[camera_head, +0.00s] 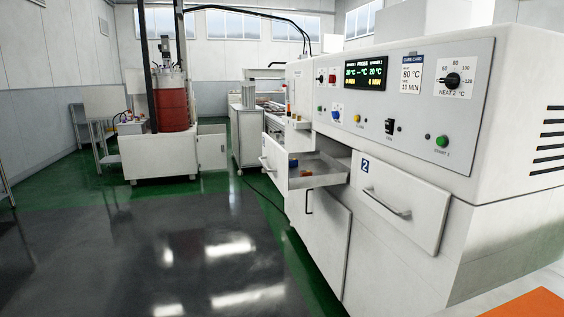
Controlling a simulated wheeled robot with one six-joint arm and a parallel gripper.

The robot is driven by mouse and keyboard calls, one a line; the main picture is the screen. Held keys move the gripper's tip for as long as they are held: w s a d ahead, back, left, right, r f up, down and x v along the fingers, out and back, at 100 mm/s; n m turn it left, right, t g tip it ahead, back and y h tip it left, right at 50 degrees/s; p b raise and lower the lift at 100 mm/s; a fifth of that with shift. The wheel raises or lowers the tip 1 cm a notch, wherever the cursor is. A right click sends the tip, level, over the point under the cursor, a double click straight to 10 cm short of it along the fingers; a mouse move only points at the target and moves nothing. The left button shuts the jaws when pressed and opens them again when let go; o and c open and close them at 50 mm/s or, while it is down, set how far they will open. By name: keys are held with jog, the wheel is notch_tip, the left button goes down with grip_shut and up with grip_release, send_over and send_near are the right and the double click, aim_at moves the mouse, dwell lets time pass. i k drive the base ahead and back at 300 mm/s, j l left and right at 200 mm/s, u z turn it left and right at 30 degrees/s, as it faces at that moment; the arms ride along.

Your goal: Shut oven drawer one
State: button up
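The white oven (465,215) fills the right side of the head view. Its left drawer (279,160), which I take to be drawer one, is pulled well out, with its front panel and handle toward the aisle. No number is readable on it. Inside are a grey floor and small orange and blue items. The drawer marked 2 (385,195) is to the right, with a bar handle; its front looks shut or nearly so. My gripper is not in view.
The control panel (415,115) with knobs and displays is above the drawers. A lower cabinet front (325,235) is below the open drawer. The grey floor (150,250) on the left is clear. A red drum (172,108) on a white cabinet is at the back.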

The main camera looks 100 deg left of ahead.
aim_at(326, 170)
jog(key=u, duration=3.2)
